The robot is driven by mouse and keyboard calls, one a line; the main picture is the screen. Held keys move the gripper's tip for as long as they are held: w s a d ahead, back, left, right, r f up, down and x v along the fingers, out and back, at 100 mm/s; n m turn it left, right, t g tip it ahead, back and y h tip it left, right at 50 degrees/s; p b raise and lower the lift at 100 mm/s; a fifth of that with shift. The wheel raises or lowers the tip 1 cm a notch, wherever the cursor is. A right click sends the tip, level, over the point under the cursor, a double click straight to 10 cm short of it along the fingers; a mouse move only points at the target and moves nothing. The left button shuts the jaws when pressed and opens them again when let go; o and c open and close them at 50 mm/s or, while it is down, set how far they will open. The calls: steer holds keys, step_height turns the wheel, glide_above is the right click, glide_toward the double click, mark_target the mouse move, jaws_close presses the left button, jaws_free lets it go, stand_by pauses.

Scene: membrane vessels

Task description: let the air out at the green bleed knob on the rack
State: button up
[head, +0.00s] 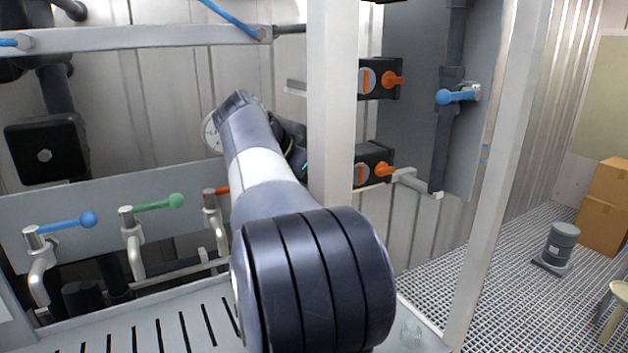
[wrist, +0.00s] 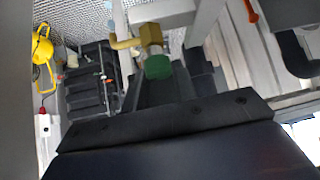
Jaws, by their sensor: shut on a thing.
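The green bleed knob (wrist: 158,67) is in the upper middle of the wrist view, at the end of a brass fitting (wrist: 150,34). My gripper (wrist: 160,77) is shut on the knob, with its dark fingers close around it and its wide dark body below. The fingertips are partly hidden behind the knob and the gripper body. In the head view my arm reaches to the rack's upright post, and the dark gripper (head: 292,140) shows only in part there. The knob cannot be made out clearly in that view.
Levers with blue (head: 70,223), green (head: 158,203) and red handles stand at the lower left. Two orange-handled valves (head: 378,80) and a blue-handled valve (head: 457,96) are right of the white post (head: 331,110).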

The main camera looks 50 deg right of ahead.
steer(key=shift+c, duration=0.8)
steer(key=shift+w+d+m+g, duration=0.1)
steer(key=shift+w+m+g, duration=0.05)
steer(key=shift+m+g, duration=0.75)
steer(key=shift+m+g+y, duration=0.5)
steer(key=shift+m+g, duration=0.1)
steer(key=shift+m, duration=0.6)
steer(key=o, duration=1)
steer(key=shift+n, duration=0.3)
